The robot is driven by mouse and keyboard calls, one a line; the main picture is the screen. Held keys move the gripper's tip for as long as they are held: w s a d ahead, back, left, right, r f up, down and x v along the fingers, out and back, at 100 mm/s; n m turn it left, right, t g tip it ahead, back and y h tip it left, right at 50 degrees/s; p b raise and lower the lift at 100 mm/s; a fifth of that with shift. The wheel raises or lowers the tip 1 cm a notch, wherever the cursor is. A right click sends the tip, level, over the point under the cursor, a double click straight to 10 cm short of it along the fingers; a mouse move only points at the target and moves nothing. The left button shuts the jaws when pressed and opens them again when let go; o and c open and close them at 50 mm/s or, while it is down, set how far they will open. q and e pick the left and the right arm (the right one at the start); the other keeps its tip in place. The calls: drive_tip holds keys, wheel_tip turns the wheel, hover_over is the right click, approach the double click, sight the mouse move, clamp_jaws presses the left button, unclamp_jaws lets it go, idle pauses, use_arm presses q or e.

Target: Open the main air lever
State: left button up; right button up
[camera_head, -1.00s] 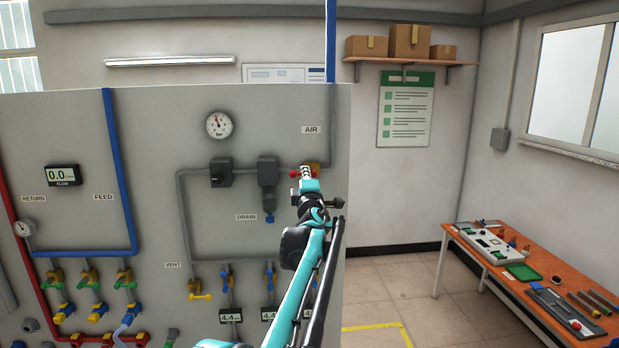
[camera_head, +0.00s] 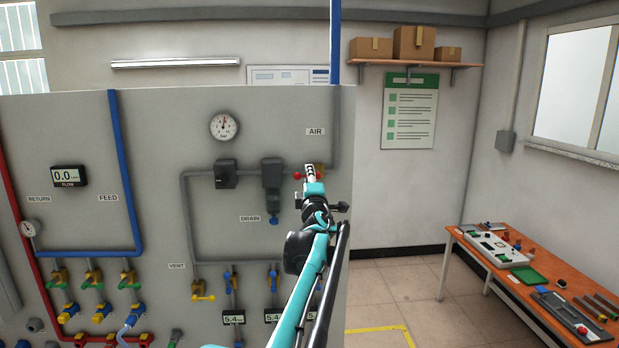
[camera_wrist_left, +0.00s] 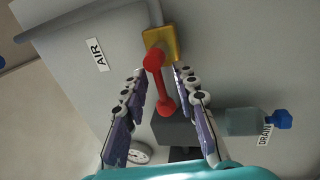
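The main air lever (camera_head: 298,176) is a red handle on a brass valve (camera_head: 320,171) below the AIR label. In the left wrist view the red lever (camera_wrist_left: 163,90) runs from the brass valve (camera_wrist_left: 161,43) toward the dark regulator block, roughly along the pipe line. My left gripper (camera_head: 309,172) is at the valve and partly covers it in the head view. In the left wrist view its fingers (camera_wrist_left: 160,74) are apart, one on each side of the lever. I cannot tell whether either finger touches it. My right gripper is not in view.
The grey panel carries a round pressure gauge (camera_head: 224,126), a regulator (camera_head: 271,174) with a blue drain knob, and several small valves below. Digital displays (camera_head: 233,318) read about 5.4. An orange workbench (camera_head: 452,256) stands at the right, with open floor before it.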

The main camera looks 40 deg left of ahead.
use_arm(q)
drive_tip(key=v, duration=1.1)
drive_tip(key=shift+d, duration=0.2)
drive_tip(key=shift+f, duration=0.1)
drive_tip(key=s+d+f+n+g+h+b, duration=0.1)
drive_tip(key=s+d+f+n+h+b, duration=0.15)
drive_tip(key=d+f+n+b, duration=0.55)
drive_tip(key=s+d+f+n+g+h+b, duration=0.15)
drive_tip(key=s+f+n+b, duration=0.3)
drive_tip(key=f+n, duration=0.9)
drive_tip(key=s+d+f+n+g+h+b, duration=0.1)
drive_tip(key=s+d+f+n+g+b, duration=0.15)
drive_tip(key=d+f+n+b, duration=0.85)
drive_tip(key=s+d+f+n+h+b, duration=0.3)
drive_tip(key=d+f, duration=0.2)
drive_tip(key=f, duration=0.6)
drive_tip(key=s+d+f+n+h+b, duration=0.2)
drive_tip(key=d+f, duration=0.4)
drive_tip(key=f, duration=0.6)
drive_tip(key=s+d+f+n+g+h+b, duration=0.1)
drive_tip(key=s+d+f+n+h+b, duration=0.2)
drive_tip(key=f, duration=0.9)
drive_tip(key=s+d+n+h, duration=0.2)
drive_tip(key=d+n, duration=0.1)
drive_tip(key=shift+s+d+b, duration=0.15)
drive_tip(key=shift+d+b, duration=0.1)
drive_tip(key=shift+b, duration=0.05)
drive_tip(key=shift+n, duration=0.25)
